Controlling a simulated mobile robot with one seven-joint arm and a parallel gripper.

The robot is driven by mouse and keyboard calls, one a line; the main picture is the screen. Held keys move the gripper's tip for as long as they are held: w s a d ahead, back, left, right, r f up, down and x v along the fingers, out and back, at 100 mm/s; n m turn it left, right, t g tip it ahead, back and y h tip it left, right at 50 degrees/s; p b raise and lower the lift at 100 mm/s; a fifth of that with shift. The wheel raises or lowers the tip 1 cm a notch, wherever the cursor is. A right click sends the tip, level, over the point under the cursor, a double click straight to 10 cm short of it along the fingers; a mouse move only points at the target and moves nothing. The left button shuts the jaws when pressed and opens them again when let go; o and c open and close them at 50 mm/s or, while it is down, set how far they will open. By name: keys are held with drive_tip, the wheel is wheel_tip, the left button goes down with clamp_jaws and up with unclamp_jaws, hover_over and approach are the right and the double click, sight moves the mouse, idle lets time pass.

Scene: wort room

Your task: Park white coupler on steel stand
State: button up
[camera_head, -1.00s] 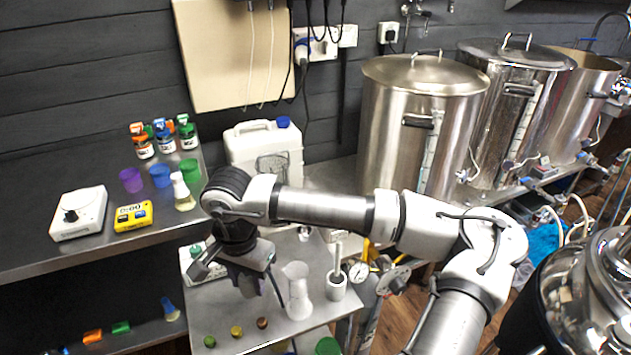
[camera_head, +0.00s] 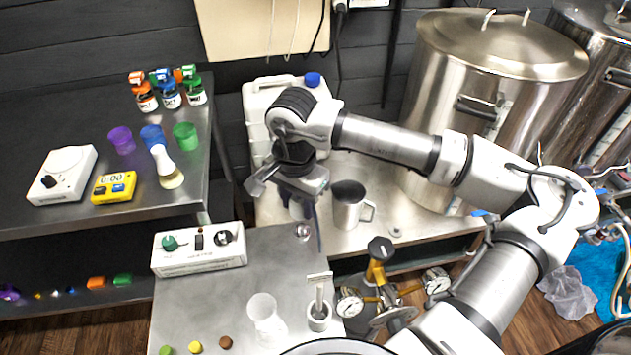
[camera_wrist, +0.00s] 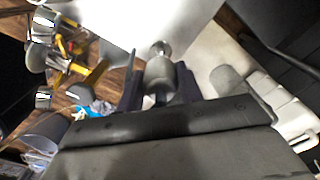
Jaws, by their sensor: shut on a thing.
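My gripper (camera_head: 304,222) hangs over the back right part of the small steel-topped table (camera_head: 215,290). In the wrist view the two dark fingers (camera_wrist: 160,88) are shut on a pale grey, shaded cylinder (camera_wrist: 160,76), which looks like the white coupler. A shiny rounded metal piece (camera_wrist: 160,48) shows just past its end; I cannot tell whether it touches the cylinder. In the head view a small round steel piece (camera_head: 303,232), perhaps the steel stand, sits on the tabletop right beside the fingers. The coupler is mostly hidden there by the gripper.
A steel jug (camera_head: 349,207) and a white canister (camera_head: 257,115) stand behind. Gauges with a yellow fitting (camera_head: 376,285) rise at the right.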

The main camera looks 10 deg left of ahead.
sight(301, 227)
drive_tip(key=shift+w+d, duration=0.1)
drive_tip(key=shift+w, duration=0.15)
drive_tip(key=shift+s+f+b, duration=0.1)
drive_tip(key=shift+f+b, duration=0.35)
drive_tip(key=shift+f, duration=0.35)
drive_tip(key=shift+f+b, duration=0.75)
drive_tip(key=shift+f, duration=1.3)
drive_tip(key=shift+b, duration=1.05)
drive_tip(key=shift+f+b, duration=0.65)
drive_tip(key=shift+b, duration=0.1)
drive_tip(key=o, duration=0.7)
drive_tip(key=shift+r+p, duration=2.45)
drive_tip(key=shift+r, duration=3.15)
